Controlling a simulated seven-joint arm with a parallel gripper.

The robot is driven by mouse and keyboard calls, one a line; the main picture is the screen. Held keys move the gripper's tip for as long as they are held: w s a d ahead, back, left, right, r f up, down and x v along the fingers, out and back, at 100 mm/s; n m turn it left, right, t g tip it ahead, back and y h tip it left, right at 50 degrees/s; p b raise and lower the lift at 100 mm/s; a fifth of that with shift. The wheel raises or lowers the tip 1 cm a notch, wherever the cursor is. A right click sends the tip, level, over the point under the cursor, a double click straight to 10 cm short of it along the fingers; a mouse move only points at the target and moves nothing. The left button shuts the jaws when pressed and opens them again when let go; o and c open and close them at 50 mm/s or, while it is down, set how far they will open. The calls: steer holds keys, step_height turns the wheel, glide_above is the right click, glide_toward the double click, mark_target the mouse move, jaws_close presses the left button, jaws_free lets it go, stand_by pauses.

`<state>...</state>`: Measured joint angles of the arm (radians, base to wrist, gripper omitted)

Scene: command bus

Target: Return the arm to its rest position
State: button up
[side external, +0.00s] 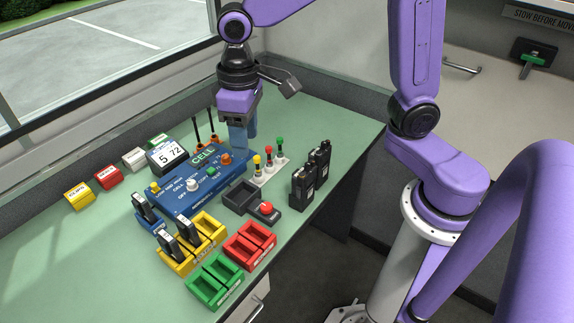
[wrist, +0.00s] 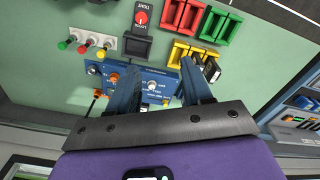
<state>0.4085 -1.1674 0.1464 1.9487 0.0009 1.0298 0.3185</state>
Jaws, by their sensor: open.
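My purple arm reaches in from the right in the side external view. My gripper (side external: 241,143) points down above the far right part of the blue control panel (side external: 190,186), near its orange knob. In the wrist view my gripper (wrist: 163,88) has its two blue fingers apart, with the panel (wrist: 155,78) seen between and beyond them. Nothing shows between the fingers. I cannot tell the exact height of the fingertips above the panel.
Radios (side external: 311,175) stand upright to the right. Yellow (side external: 208,230), red (side external: 250,244) and green (side external: 214,280) trays line the front. Coloured toggles (side external: 269,163) stand near the gripper. A window (side external: 100,60) runs along the back left. The right counter (side external: 490,110) is mostly clear.

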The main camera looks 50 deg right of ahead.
steer(key=s+d+f+n, duration=0.1)
steer(key=s+d+n, duration=0.2)
steer(key=s, duration=0.6)
steer(key=s+d+f+n, duration=0.1)
steer(key=s+d+n, duration=0.3)
steer(key=s+d, duration=0.4)
steer(key=shift+s+d+f+n, duration=0.2)
steer(key=shift+s+n, duration=0.1)
steer(key=shift+s, duration=0.75)
